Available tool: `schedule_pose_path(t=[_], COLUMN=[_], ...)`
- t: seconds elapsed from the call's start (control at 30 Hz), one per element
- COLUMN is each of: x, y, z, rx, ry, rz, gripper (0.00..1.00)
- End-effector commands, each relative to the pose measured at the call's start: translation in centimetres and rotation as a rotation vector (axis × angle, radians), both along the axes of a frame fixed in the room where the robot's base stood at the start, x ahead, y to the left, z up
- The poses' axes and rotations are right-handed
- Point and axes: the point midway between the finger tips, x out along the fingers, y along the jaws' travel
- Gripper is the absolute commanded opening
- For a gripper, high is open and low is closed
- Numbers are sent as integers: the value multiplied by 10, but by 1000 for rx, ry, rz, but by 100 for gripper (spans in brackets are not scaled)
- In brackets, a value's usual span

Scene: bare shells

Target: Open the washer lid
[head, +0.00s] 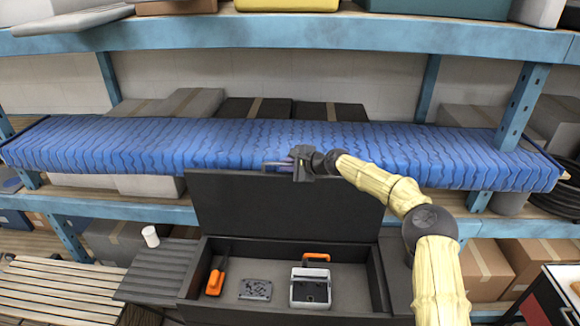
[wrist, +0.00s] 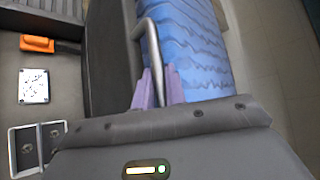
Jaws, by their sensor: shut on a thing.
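The lid (head: 255,208) is a dark flat panel standing roughly upright at the back of an open dark box (head: 189,285). I take this box to be the washer, though it looks like a toolbox. My gripper (head: 290,161) is at the lid's top edge. In the wrist view, my gripper's purple fingers (wrist: 161,88) are shut on a grey bar handle (wrist: 150,40) fixed to the lid (wrist: 110,70). The part of the handle between the fingers is partly hidden.
The box holds an orange-handled tool (head: 216,280), a grey plate (head: 256,290) and a grey case (head: 310,290). A blue-wrapped shelf load (head: 120,147) lies close behind the lid. A white cup (head: 150,236) stands to the left, near a slatted wooden surface (head: 60,290).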

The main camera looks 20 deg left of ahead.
Motion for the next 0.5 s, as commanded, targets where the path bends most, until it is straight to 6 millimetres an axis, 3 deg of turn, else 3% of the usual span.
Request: schedule_pose_path(t=[0.5], x=[3], y=[3], z=[0], rx=[-9], ry=[36], rz=[-1], gripper=[0])
